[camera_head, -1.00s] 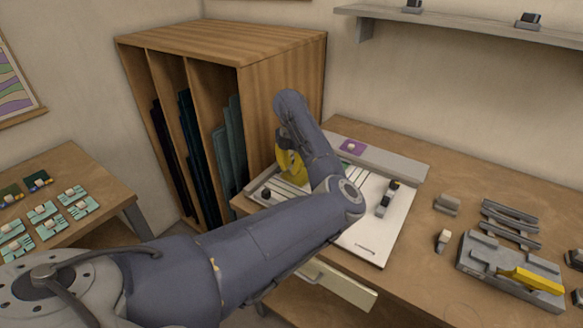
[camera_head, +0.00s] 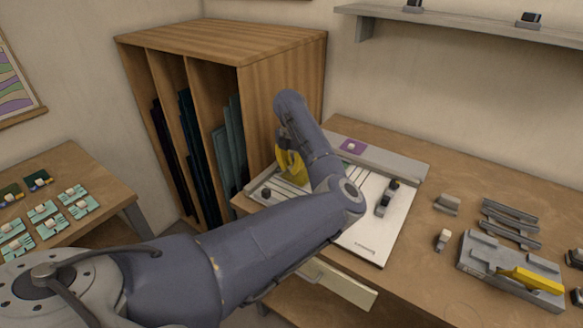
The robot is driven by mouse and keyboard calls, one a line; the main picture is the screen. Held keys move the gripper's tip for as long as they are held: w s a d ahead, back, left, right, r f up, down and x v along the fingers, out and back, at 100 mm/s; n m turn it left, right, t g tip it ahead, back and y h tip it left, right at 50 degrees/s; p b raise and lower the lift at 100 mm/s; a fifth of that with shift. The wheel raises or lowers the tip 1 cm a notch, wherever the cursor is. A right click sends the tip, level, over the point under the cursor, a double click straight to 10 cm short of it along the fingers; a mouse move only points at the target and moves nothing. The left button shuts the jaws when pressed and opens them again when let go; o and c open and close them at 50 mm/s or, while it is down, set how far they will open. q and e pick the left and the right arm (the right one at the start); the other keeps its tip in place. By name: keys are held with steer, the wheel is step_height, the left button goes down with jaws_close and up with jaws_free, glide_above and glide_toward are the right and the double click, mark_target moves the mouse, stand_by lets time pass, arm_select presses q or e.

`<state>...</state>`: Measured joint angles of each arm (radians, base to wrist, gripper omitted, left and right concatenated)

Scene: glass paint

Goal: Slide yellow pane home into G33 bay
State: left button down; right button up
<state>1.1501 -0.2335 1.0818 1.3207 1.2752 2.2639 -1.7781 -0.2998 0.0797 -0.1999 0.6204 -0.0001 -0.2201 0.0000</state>
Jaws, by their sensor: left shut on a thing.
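A yellow piece (camera_head: 291,168), which looks like the yellow pane, stands steeply tilted over the left part of the white board (camera_head: 370,238), close to the cabinet. My left gripper (camera_head: 284,146) is at it, shut on it, mostly hidden behind my own forearm. Pale strips lie on the board just below the piece. I cannot tell whether the piece touches them. No G33 mark is readable, so I cannot tell which place is that bay. My right gripper is not in view.
A wooden cabinet (camera_head: 283,88) with upright dark sheets stands beside the board. A small dark-and-grey tool (camera_head: 387,199) lies on the board. A grey fixture (camera_head: 485,257) with a yellow bar (camera_head: 532,281) is at the right. Small teal pieces are on the left table (camera_head: 95,165).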

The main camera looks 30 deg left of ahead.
arm_select(q)
steer(key=shift+w+a, duration=0.2)
steer(key=shift+w, duration=0.05)
stand_by(0.6)
steer(key=shift+a, duration=0.65)
stand_by(0.9)
steer(key=c, duration=1.3)
jaws_free()
steer(key=shift+c, duration=0.2)
steer(key=shift+o, duration=0.2)
steer(key=shift+a+r, duration=0.1)
steer(key=shift+r, duration=0.1)
steer(key=shift+a+r, duration=0.2)
steer(key=shift+r, duration=0.65)
steer(key=shift+d+r, duration=0.15)
steer(key=shift+r, duration=0.35)
steer(key=shift+d+r, duration=0.15)
steer(key=shift+r, duration=1.8)
